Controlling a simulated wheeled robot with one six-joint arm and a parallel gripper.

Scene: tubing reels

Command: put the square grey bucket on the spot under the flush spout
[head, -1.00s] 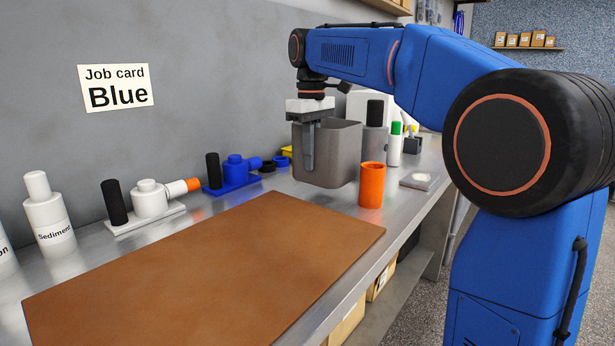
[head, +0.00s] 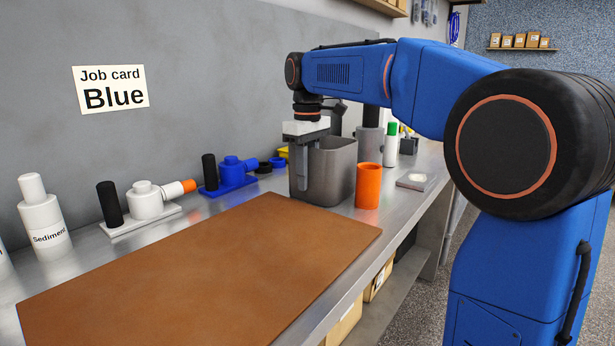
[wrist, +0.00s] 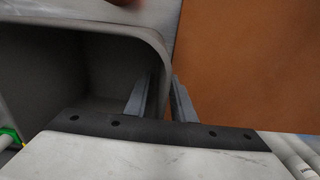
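The square grey bucket (head: 333,178) is upright at the far end of the brown mat (head: 200,270), at about bench height; I cannot tell whether its base touches the bench. My gripper (head: 304,185) points down at the bucket's near left side. In the wrist view, my gripper (wrist: 165,85) has one finger inside the bucket (wrist: 75,65) and one outside, closed on its wall. The bucket looks empty where its inside shows. I cannot make out the flush spout or the spot under it; dark upright parts behind the bucket are partly hidden by my arm.
An orange cup (head: 368,186) stands close to the right of the bucket. A grey cylinder (head: 370,145) stands behind. Blue (head: 230,175) and white (head: 147,202) fittings and a Sediment bottle (head: 44,220) line the wall. The mat is clear. The job card (head: 111,89) reads Blue.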

